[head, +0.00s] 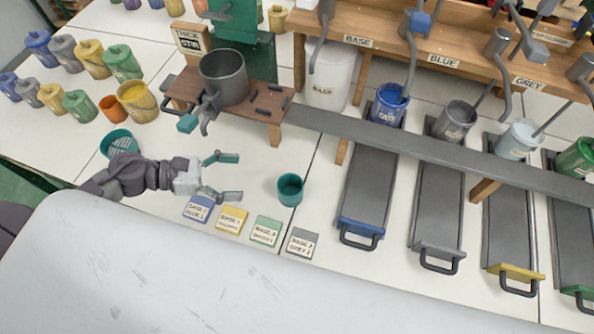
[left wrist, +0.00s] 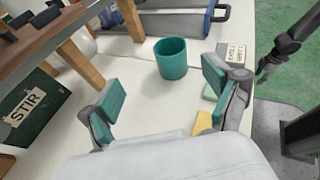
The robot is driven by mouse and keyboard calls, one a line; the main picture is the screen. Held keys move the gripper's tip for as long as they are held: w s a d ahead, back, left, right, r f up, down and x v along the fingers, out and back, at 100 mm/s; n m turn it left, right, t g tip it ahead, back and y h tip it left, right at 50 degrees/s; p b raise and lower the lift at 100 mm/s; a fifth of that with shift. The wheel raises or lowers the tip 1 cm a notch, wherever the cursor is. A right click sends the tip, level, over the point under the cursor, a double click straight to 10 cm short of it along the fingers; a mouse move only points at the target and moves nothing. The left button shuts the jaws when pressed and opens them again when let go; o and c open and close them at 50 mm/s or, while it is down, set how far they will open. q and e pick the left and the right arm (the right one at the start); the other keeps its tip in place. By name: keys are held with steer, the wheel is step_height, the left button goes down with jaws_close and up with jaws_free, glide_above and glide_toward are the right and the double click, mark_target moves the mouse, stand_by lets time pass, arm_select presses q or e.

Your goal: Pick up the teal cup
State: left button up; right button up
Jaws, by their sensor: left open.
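The teal cup (head: 290,188) stands upright on the white table, just right of my left gripper (head: 232,177). My left gripper is open and empty, its two fingers pointing toward the cup with a gap between fingertips and cup. In the left wrist view the teal cup (left wrist: 172,58) stands beyond and between the open fingers of my left gripper (left wrist: 163,92). Its open top shows and it looks empty.
Labelled cards, blue (head: 199,209), yellow (head: 232,219), green (head: 266,230) and grey (head: 302,242), lie in front of the cup. A wooden stand with a grey pot (head: 223,78) is behind. A blue-fronted tray (head: 361,228) is to the right. Another teal container (head: 119,143) is behind my left arm.

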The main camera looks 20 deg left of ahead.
arm_select(q)
steer(key=m+g, duration=0.1)
steer(key=p, duration=0.2)
glide_toward(301, 186)
steer(key=shift+s+d+r+m, duration=0.2)
steer(key=shift+s+d+m, duration=0.15)
steer(key=shift+d, duration=0.25)
steer(key=shift+w+d+f, duration=0.15)
steer(key=shift+d, duration=0.15)
steer(key=shift+w+d, duration=0.1)
steer(key=shift+d, duration=0.1)
steer(key=p+x, duration=0.1)
steer(key=x, duration=0.1)
steer(key=p+x, duration=0.1)
steer(key=x, duration=0.1)
steer(key=shift+w+d, duration=0.1)
steer(key=shift+w, duration=0.25)
steer(key=shift+d+f, duration=0.1)
steer(key=shift+d, duration=0.25)
arm_select(e)
steer(key=r, duration=0.4)
steer(key=shift+s, duration=0.2)
arm_select(q)
steer(key=shift+a, duration=0.1)
arm_select(e)
steer(key=shift+s, duration=0.1)
